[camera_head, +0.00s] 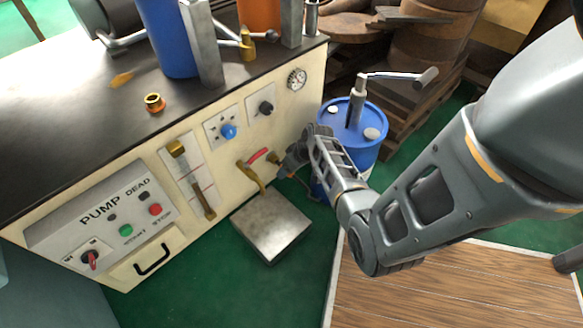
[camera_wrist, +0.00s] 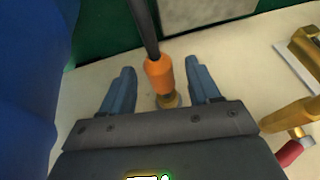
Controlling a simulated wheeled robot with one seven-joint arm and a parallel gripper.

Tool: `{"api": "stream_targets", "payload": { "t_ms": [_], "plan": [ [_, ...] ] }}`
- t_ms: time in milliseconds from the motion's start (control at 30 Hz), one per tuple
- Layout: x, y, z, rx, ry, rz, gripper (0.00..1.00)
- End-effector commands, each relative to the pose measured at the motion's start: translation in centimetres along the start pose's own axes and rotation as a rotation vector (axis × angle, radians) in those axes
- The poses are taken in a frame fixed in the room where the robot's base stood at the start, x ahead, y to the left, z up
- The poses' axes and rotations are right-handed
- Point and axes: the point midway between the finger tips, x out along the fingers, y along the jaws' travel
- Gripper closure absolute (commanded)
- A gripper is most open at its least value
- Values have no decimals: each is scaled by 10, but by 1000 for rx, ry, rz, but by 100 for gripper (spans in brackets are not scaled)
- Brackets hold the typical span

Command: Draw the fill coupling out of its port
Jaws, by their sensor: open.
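The fill coupling is an orange sleeve (camera_wrist: 159,73) on a dark hose (camera_wrist: 144,25), in the middle of the wrist view. Below it a brass end or port (camera_wrist: 168,101) meets the cream panel (camera_wrist: 88,75); I cannot tell which part is port. My gripper (camera_wrist: 160,67) is open, with one blue-grey finger on each side of the coupling and gaps showing on both sides. In the head view my gripper (camera_head: 283,160) is at the cream front of the pump bench, by a small brass fitting (camera_head: 272,157). The coupling is mostly hidden there by my gripper.
A brass spout with a red lever (camera_head: 256,157) is just left of my gripper, above a metal plate (camera_head: 272,222). A blue drum (camera_head: 360,130) with a hand pump stands close on the right. The sight gauge (camera_head: 190,178) and pump controls (camera_head: 105,218) are further left.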

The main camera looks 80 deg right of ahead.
Motion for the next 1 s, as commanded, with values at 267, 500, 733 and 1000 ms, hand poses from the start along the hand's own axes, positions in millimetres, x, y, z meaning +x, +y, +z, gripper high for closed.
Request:
{"api": "stream_targets", "payload": {
  "t_ms": [267, 500, 733, 1000],
  "plan": [
    [0, 0, 0, 0, 0, 0, 49],
    [0, 0, 0, 0, 0, 0, 72],
    [0, 0, 0, 0, 0, 0, 94],
    [-1, 0, 0, 0, 0, 0, 88]
  ]
}}
